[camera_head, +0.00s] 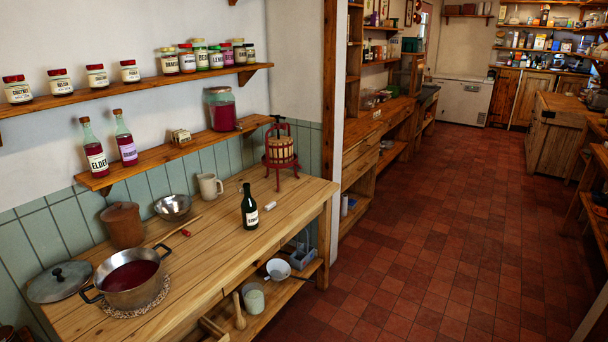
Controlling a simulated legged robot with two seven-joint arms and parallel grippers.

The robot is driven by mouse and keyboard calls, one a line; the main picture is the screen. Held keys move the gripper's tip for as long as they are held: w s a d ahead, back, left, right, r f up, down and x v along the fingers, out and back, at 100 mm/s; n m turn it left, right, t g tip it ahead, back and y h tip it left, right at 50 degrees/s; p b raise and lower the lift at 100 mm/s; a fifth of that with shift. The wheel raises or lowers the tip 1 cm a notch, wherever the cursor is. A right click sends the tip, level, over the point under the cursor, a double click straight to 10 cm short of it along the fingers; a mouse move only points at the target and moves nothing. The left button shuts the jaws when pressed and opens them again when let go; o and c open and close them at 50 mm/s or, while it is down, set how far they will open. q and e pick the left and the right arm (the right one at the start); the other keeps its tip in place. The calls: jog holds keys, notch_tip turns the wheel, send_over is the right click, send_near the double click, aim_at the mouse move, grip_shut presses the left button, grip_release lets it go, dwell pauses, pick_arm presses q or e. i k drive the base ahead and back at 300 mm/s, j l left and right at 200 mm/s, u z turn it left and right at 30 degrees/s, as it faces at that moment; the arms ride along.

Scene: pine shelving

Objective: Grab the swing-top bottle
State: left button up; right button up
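Two clear bottles of dark red liquid stand upright at the left of the lower wall shelf (160,157). One bottle (95,150) has a white label reading ELDER, the other bottle (126,140) a pale purple label. Both have reddish tops. A dark green bottle (250,209) with a dark top and white label stands upright on the wooden table (215,232). The closures are too small to tell which bottle is the swing-top one. Neither of my grippers is in view.
A large jar (221,109) shares the bottles' shelf. The tiled floor (440,230) at right is clear.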

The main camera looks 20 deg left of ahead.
aim_at(249, 210)
jog(key=i+u, duration=0.15)
jog(key=i, duration=0.75)
jog(key=i+l+u, duration=0.15)
jog(key=i, duration=0.75)
